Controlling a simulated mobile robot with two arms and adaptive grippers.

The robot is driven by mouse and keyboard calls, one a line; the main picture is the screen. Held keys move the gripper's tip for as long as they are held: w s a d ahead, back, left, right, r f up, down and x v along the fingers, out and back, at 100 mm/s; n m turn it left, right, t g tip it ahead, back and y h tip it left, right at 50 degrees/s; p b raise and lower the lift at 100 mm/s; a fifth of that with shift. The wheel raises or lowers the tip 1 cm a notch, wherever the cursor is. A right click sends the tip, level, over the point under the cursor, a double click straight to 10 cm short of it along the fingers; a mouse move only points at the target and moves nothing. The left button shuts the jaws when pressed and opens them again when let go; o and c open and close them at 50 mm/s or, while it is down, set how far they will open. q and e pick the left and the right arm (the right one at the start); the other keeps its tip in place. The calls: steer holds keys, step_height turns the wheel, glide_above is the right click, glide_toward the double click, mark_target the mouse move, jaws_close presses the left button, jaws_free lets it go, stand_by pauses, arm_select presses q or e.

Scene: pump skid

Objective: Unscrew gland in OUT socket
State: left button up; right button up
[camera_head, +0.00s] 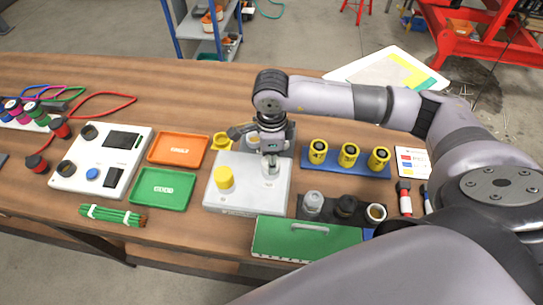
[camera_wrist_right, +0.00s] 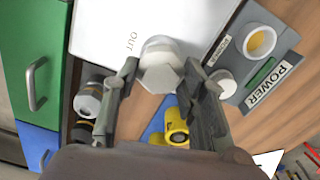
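The pale grey hex gland (camera_wrist_right: 160,68) sits in the socket marked OUT on the white box (camera_wrist_right: 100,30). In the head view, the gland (camera_head: 270,168) is partly hidden under my right gripper (camera_head: 270,148), and the box (camera_head: 245,200) also carries a yellow fitting (camera_head: 224,178). In the right wrist view, my right gripper (camera_wrist_right: 160,78) has its fingers apart, one on each side of the gland's hex head. Small gaps seem to show, but contact is hard to judge. My left gripper is in neither view.
Orange (camera_head: 178,150) and green trays (camera_head: 162,190) lie left of the box. A grey POWER unit (camera_wrist_right: 258,45) stands close behind it. Yellow fittings (camera_head: 349,155) stand on a blue rack to the right. A green case (camera_head: 300,240) and other glands (camera_head: 313,202) are in front.

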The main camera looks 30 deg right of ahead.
steer(key=c, duration=0.5)
steer(key=shift+f+n+b, duration=0.15)
steer(key=shift+n+b, duration=0.35)
steer(key=shift+b, duration=0.1)
steer(key=shift+c, duration=0.2)
steer(key=shift+n+b, duration=1)
steer(key=shift+n, duration=0.1)
steer(key=shift+n+b, duration=0.5)
steer(key=shift+n, duration=0.2)
steer(key=shift+n+b, duration=1.9)
steer(key=shift+n, duration=0.4)
